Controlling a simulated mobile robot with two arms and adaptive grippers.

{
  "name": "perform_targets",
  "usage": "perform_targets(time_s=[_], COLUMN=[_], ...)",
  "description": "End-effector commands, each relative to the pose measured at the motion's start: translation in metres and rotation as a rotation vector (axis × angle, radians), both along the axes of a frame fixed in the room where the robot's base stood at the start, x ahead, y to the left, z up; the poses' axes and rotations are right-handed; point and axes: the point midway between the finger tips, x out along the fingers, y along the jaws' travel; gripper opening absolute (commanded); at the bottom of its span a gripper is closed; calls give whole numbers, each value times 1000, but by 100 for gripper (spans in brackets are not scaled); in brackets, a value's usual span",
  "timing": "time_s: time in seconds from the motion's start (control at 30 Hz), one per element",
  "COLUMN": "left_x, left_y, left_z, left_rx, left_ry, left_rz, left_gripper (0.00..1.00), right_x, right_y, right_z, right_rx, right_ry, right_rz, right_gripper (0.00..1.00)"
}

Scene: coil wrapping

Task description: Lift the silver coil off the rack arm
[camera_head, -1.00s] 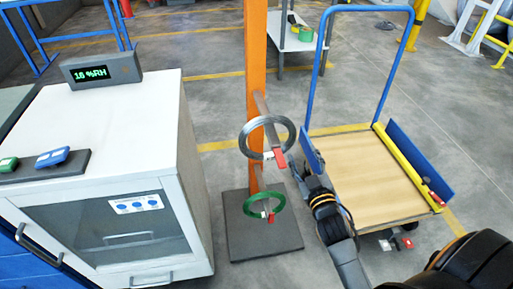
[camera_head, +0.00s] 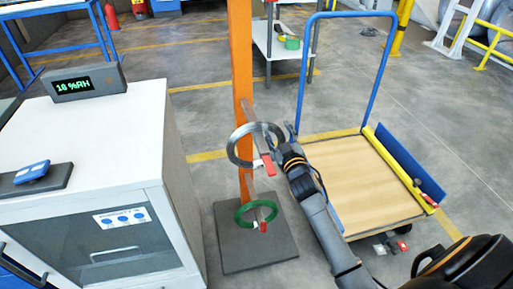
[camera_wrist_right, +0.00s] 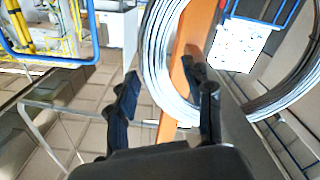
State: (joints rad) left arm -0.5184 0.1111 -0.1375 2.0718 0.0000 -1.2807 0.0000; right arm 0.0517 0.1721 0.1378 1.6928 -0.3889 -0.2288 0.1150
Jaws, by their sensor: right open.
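The silver coil (camera_head: 233,150) is a ring of wire hanging on the upper rack arm (camera_head: 249,109), which has a red end, on the orange post (camera_head: 240,60). My right gripper (camera_head: 289,136) is open at the coil's right edge in the head view. In the right wrist view its two dark fingers (camera_wrist_right: 169,82) stand apart, and one side of the coil (camera_wrist_right: 157,60) shows between them. I cannot tell whether the fingers surround the wire or touch it. My left gripper is not in view.
A green coil (camera_head: 240,218) hangs on a lower red-ended arm above the grey base plate (camera_head: 230,255). A white cabinet (camera_head: 150,150) stands left. A trolley with a wooden deck (camera_head: 355,185) and blue handle stands right.

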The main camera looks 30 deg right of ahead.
Motion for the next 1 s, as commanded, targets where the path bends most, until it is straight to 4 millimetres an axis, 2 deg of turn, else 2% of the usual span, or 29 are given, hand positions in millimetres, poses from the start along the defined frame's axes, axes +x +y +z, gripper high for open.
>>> perform_targets(time_s=[0.2, 0.4, 0.47, 1.0], left_x=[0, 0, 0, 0], left_y=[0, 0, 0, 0], left_z=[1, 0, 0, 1], left_rx=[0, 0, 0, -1], left_ry=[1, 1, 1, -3], left_rz=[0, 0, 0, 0], left_gripper=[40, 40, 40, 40], right_x=[1, 1, 0, 1], right_y=[0, 0, 0, 0], right_z=[0, 0, 0, 6], right_rx=[0, 0, 0, 1], right_ry=[0, 0, 0, -9], right_rz=[0, 0, 0, 2], right_gripper=[51, 10, 0, 0])
